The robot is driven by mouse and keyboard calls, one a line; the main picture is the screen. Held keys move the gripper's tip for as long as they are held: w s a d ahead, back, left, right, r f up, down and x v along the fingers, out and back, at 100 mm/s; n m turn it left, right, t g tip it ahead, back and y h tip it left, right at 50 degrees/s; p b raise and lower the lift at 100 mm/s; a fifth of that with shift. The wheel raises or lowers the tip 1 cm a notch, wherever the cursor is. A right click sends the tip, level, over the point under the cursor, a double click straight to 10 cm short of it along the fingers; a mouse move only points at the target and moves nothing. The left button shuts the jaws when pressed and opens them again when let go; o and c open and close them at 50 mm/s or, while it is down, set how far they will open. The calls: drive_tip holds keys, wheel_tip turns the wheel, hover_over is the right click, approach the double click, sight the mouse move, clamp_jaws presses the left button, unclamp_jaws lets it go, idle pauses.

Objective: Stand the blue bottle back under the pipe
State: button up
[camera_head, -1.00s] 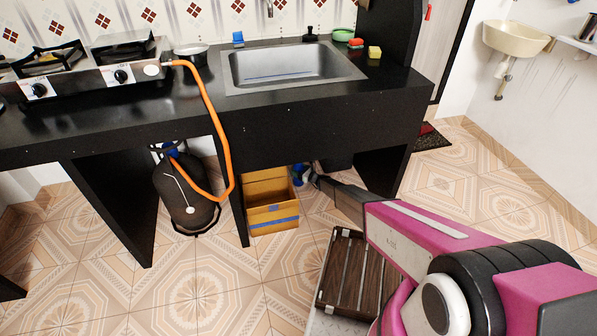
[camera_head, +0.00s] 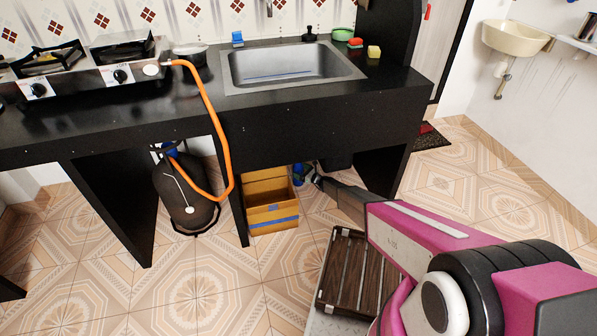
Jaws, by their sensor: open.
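The blue bottle (camera_head: 298,172) is a small blue shape under the counter below the sink, just right of the yellow-brown box. It looks roughly upright, though its lower part is hard to make out. My gripper (camera_head: 315,178) is at the end of my arm, reaching in under the counter just right of the bottle. It is open, with its fingers small and dark in the shade. I cannot tell whether it touches the bottle. The pipe under the sink is mostly hidden by the counter front and cannot be clearly made out.
The open yellow-brown box (camera_head: 271,203) stands left of the bottle. A gas cylinder (camera_head: 188,195) with an orange hose (camera_head: 217,125) stands farther left. A dark object (camera_head: 338,160) is under the counter at right. A slatted wooden crate (camera_head: 350,275) lies in front.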

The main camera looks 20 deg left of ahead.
drive_tip(key=v, duration=0.9)
drive_tip(key=shift+d, duration=0.25)
drive_tip(key=shift+s, duration=0.1)
